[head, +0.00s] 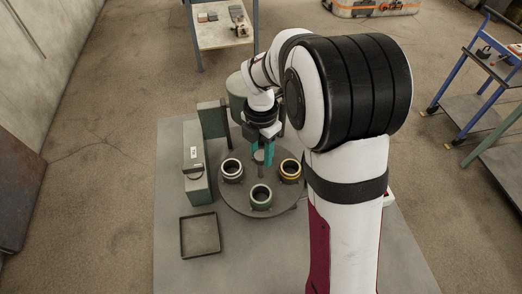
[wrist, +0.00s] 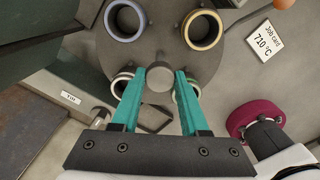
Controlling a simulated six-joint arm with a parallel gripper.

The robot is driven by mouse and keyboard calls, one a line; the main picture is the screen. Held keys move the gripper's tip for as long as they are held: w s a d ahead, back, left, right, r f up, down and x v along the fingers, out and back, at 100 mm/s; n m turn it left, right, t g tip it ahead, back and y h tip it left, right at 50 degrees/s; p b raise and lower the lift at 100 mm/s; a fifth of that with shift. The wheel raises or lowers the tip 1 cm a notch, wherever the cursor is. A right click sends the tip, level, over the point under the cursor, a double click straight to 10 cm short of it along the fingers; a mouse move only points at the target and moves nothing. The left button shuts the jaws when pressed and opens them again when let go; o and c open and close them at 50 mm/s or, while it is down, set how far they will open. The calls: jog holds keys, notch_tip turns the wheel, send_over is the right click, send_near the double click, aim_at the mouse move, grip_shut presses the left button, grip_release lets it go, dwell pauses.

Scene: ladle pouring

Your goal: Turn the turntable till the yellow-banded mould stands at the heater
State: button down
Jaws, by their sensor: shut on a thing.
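The yellow-banded mould (head: 290,170) stands upright on the right side of the round grey turntable (head: 250,207). It also shows at upper right in the wrist view (wrist: 203,30). A white-banded mould (head: 231,171) stands at left, and a green-banded one (head: 261,196) at the front. A blue-banded mould (wrist: 124,20) shows at upper left in the wrist view, beside a dark green body (wrist: 35,25); my arm hides it from the head. My gripper (wrist: 160,72), with teal fingers, is shut on the grey centre knob (wrist: 159,83). I cannot tell for sure which green body is the heater.
A grey-green box with a white label (head: 195,170) stands left of the turntable. An empty dark tray (head: 200,252) lies in front of it. Green equipment (head: 212,118) stands at the back. A job card (wrist: 265,41) reads 710 °C.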

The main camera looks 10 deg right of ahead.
jog(key=shift+n, duration=1.1)
jog(key=shift+c, duration=2.1)
grip_release()
notch_tip(320, 180, up, 16)
jog(key=shift+f, duration=0.1)
